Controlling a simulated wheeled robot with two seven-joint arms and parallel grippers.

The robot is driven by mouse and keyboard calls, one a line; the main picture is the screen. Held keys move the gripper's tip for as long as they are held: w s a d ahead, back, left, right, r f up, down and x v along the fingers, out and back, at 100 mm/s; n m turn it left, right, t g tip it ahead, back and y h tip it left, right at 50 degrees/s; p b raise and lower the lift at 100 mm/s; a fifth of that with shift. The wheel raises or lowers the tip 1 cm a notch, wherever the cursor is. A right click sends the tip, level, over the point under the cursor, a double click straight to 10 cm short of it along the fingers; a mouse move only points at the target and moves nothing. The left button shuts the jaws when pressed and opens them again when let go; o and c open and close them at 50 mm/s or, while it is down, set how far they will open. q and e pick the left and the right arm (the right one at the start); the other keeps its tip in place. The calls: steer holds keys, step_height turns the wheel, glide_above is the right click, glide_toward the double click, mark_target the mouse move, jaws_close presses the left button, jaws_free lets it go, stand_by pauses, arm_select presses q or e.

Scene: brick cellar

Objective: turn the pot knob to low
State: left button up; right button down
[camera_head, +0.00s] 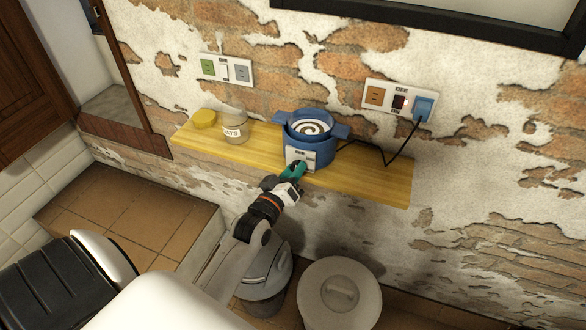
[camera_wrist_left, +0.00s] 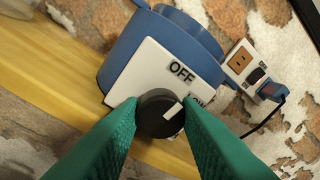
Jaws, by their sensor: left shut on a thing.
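The blue electric pot (camera_head: 325,154) with a spiral inside stands on a yellow wooden shelf. Its white front panel (camera_wrist_left: 150,62) carries a round dark knob (camera_wrist_left: 155,119) with a white pointer mark. The word OFF (camera_wrist_left: 181,72) is readable above the knob. A second label to the right is partly hidden by a finger and looks like LOW; the pointer mark slants roughly toward it. My left gripper (camera_head: 294,168), with green fingers, is shut on the knob, one finger on each side (camera_wrist_left: 158,112). The knob is hidden in the head view. My right gripper is not in view.
The shelf (camera_head: 375,186) also holds a labelled jar (camera_head: 236,124) with a yellow lid (camera_head: 204,118) beside it. A black cord runs from the pot to a blue plug (camera_head: 423,108) in the right wall socket. Lidded bins (camera_head: 340,298) stand below.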

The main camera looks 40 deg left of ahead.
arm_select(q)
steer(key=shift+d+r+m+g+y+p, duration=0.1)
steer(key=shift+m+g+y+p, duration=0.1)
steer(key=shift+m+p, duration=1.75)
steer(key=shift+r+m+g+y+p, duration=0.15)
steer(key=shift+m+p, duration=1)
steer(key=shift+m, duration=1.6)
steer(key=shift+f, duration=0.15)
steer(key=o, duration=1)
